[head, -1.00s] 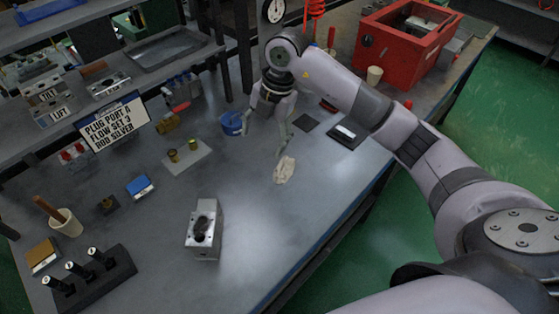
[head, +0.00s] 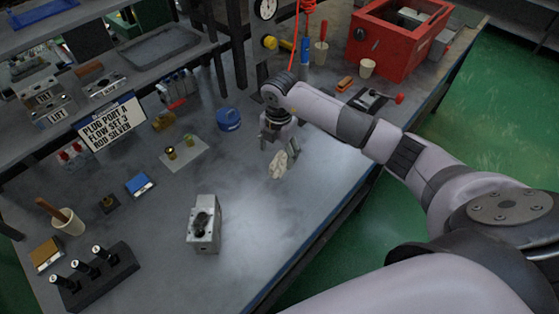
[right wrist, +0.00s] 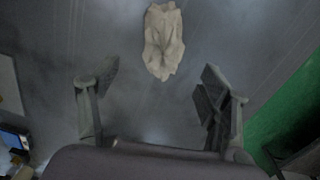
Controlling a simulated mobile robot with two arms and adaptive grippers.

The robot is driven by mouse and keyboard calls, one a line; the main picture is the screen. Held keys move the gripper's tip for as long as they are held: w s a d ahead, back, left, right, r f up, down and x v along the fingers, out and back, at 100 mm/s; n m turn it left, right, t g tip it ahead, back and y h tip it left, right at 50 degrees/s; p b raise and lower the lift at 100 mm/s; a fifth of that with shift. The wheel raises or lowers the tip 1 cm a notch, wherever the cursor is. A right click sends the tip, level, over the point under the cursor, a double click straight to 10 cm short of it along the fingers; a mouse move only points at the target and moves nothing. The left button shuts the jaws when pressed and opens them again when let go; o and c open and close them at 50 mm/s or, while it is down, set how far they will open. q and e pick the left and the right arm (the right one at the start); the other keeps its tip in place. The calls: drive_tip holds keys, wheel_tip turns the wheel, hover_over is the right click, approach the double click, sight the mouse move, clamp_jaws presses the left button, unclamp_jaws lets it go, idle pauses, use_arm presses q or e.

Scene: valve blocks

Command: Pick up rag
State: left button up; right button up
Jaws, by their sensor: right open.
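The rag (head: 278,166) is a small crumpled cream cloth lying on the grey workbench (head: 262,208). My right gripper (head: 280,149) is open above and just behind the rag in the head view, with nothing between its fingers. In the right wrist view the rag (right wrist: 164,42) lies at the top centre, beyond the two spread fingertips of the gripper (right wrist: 158,78) and apart from them. My left gripper is in neither view.
A metal valve block (head: 204,224) stands in front of the rag to the left. A blue round container (head: 229,119) stands behind to the left. The bench around the rag is clear.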

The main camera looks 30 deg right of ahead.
sight(278, 160)
wheel_tip(278, 160, down, 4)
drive_tip(key=shift+r+p, duration=0.1)
drive_tip(key=shift+p, duration=0.55)
drive_tip(key=shift+w+f, duration=0.1)
drive_tip(key=shift+f, duration=0.45)
drive_tip(key=shift+c, duration=0.5)
drive_tip(key=shift+d, duration=0.1)
drive_tip(key=c, duration=1.2)
drive_tip(key=shift+o, duration=0.2)
drive_tip(key=shift+r, duration=0.1)
wheel_tip(278, 160, up, 20)
drive_tip(key=b, duration=0.3)
